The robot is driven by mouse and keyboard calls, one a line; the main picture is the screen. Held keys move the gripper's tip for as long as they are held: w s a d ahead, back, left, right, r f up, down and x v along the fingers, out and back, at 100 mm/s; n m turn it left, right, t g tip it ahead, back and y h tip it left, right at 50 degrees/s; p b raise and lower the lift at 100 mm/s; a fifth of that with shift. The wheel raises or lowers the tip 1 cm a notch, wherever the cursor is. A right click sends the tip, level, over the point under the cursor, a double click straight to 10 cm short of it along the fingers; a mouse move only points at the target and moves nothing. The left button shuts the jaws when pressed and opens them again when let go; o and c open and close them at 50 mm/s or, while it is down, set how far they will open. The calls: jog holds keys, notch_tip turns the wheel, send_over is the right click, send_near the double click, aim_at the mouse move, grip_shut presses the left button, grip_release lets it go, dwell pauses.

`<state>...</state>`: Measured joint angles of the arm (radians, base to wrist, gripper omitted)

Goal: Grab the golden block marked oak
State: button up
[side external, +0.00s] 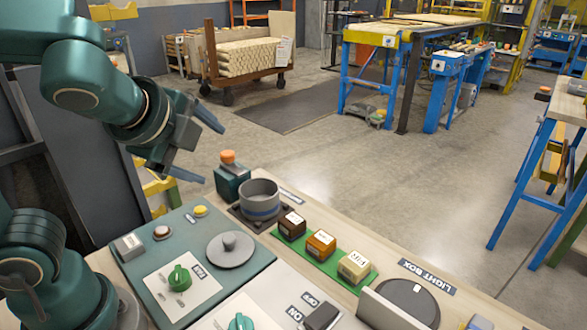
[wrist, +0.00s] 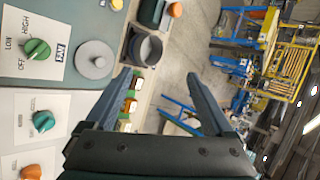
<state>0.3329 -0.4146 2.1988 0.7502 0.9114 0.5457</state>
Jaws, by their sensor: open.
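Three labelled wooden blocks stand in a row on a green strip (side external: 374,277). The middle one is golden-brown (side external: 320,244); its label is too small to read surely, but its colour fits the oak block. It also shows in the wrist view (wrist: 130,105), partly beside my left finger. To its left is a dark brown block (side external: 292,226), to its right a pale tan block (side external: 353,266) that seems marked FIR. My gripper (side external: 212,156) is open and empty, high above the bench's back edge, up and left of the blocks. Its fingers also show in the wrist view (wrist: 160,75).
A grey pot (side external: 260,200) on a dark pad and a green box with an orange button (side external: 231,178) stand left of the blocks. A round grey lid (side external: 230,249) lies on the control panel with knobs. A black disc (side external: 410,298) and upright plate (side external: 388,310) are at right.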

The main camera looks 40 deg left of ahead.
jog(key=w+d+r+m+t+h, duration=0.1)
jog(key=w+d+m+t, duration=0.4)
jog(key=m, duration=0.7)
jog(key=m+h, duration=0.4)
jog(key=m, duration=0.6)
send_over(314, 246)
jog(key=s, duration=0.2)
notch_tip(314, 246, down, 19)
jog(key=shift+s, duration=0.1)
jog(key=shift+w+f+t, duration=0.25)
jog(key=shift+t, duration=0.05)
jog(key=shift+x, duration=2.3)
jog(key=shift+a, duration=0.1)
grip_shut()
